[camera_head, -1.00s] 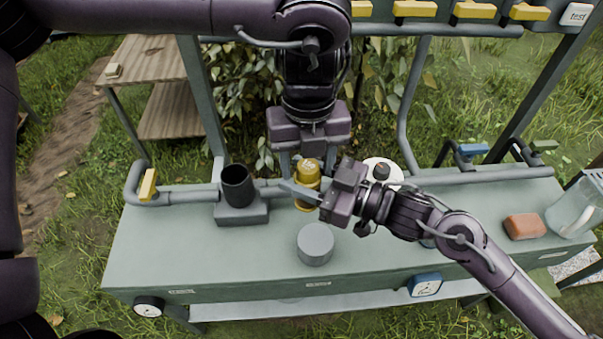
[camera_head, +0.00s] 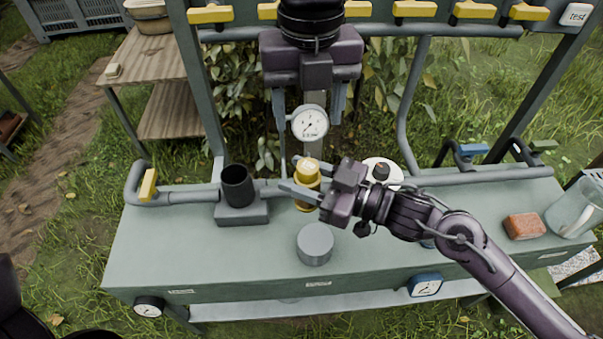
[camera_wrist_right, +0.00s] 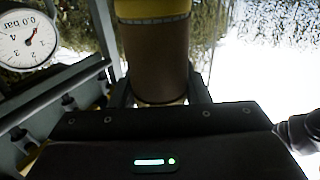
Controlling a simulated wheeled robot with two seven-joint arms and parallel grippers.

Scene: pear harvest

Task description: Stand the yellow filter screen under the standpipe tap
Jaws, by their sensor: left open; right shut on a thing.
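The yellow filter screen (camera_head: 307,171) is upright at the pipe behind the middle of the bench. My right gripper (camera_head: 297,177) is shut on it from the right, with a finger along its near side. In the right wrist view a yellow band tops a brown cylinder (camera_wrist_right: 153,65) between my fingers. My left gripper (camera_head: 309,138) is open above and behind the screen, its fingers pointing down on either side of the pressure gauge (camera_head: 309,122) as seen from the head. I cannot tell which fitting is the standpipe tap.
A black cup housing (camera_head: 238,187) stands on the pipe line at left. A grey round cap (camera_head: 315,244) lies on the bench (camera_head: 180,260) in front. A brick-red block (camera_head: 524,226) and a glass jug (camera_head: 575,207) are at right. Yellow handles (camera_head: 415,9) line the top rail.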

